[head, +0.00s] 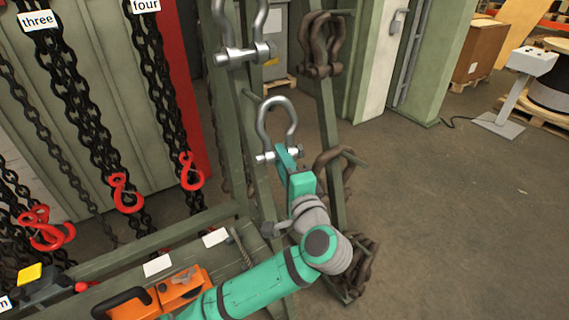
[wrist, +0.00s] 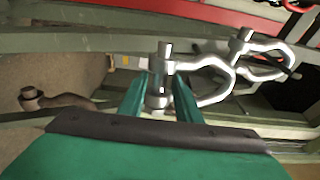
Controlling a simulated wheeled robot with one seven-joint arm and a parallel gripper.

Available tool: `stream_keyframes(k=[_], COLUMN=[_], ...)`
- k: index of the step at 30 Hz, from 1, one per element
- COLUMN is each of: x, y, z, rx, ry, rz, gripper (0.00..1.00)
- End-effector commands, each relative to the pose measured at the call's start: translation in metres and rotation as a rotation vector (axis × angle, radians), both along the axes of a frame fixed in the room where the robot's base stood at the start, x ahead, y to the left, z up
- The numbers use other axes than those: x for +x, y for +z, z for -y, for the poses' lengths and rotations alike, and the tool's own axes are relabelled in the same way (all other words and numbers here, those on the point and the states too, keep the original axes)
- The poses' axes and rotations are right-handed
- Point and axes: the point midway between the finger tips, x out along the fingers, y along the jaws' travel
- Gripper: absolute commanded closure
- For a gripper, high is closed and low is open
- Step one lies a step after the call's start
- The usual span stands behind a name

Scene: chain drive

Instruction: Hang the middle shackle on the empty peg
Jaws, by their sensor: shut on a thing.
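A silver bow shackle (head: 292,113) stands bow up, its pin low, at the green rack. My gripper (head: 284,158) is shut on its pin end from below; the wrist view shows the pin end (wrist: 158,88) between the fingers. A short green peg (head: 251,96) sticks out of the rack just left of the bow. I cannot tell whether the bow is around it or beside it. Another silver shackle (head: 241,54) is higher on the rack, its top cut off by the frame. A second silver shackle also shows behind the held one in the wrist view (wrist: 243,46).
Rusty brown shackles hang on the rack's right post, above (head: 320,45) and behind my arm (head: 348,157). Black chains with red hooks (head: 126,193) hang to the left. An orange tool (head: 185,288) lies on the bench at lower left.

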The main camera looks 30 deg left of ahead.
Motion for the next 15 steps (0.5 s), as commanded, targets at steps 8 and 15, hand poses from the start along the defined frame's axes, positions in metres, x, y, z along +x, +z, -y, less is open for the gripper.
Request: stream_keyframes(k=[8,15], x=[0.004,0.007], y=[0.002,0.002], z=[-0.012,-0.023], rx=[0.004,0.004], ry=[0.002,0.003], rz=[0.004,0.004], gripper=[1.00,1.00])
